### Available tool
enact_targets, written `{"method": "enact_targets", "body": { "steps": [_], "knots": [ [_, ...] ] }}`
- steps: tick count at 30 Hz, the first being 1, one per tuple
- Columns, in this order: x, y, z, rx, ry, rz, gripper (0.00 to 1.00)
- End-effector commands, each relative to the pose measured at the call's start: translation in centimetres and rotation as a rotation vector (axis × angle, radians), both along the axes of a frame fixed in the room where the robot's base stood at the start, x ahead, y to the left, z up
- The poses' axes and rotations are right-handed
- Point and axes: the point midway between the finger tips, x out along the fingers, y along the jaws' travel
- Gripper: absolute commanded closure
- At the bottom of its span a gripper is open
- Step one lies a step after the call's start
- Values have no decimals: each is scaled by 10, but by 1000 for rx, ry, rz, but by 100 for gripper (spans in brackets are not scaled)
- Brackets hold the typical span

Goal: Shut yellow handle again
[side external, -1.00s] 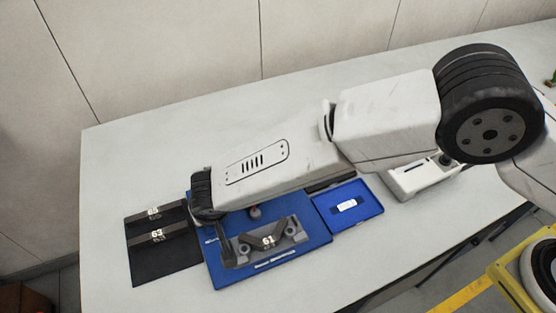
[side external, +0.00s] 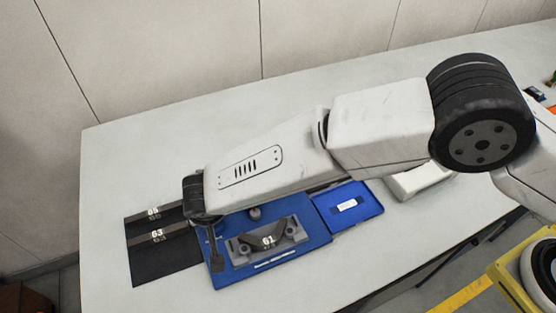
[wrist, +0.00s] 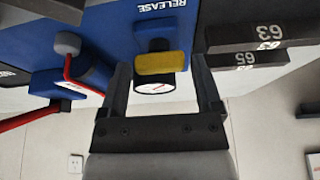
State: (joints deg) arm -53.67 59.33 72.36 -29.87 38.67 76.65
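The yellow handle (wrist: 162,63) shows in the wrist view, in front of a blue block beside the word RELEASE. In the side external view my gripper (side external: 216,268) points down at the left edge of the blue fixture plate (side external: 290,258). The yellow handle is hidden there.
A grey part marked 61 (side external: 268,240) sits on the blue plate. A black mat with parts 63 (side external: 157,236) and 65 lies to the left. A blue tray (side external: 350,207) is at the right. A red lever with grey knob (wrist: 67,43) stands near my gripper.

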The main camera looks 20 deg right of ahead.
Motion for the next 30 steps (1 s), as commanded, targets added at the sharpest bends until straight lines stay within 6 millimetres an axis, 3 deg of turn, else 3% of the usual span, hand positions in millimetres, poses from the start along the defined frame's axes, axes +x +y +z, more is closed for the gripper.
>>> {"method": "enact_targets", "body": {
  "steps": [14,30],
  "knots": [
    [-4,0,11,0,-1,2,18],
    [-27,1,65,1,0,1,18]
  ]
}}
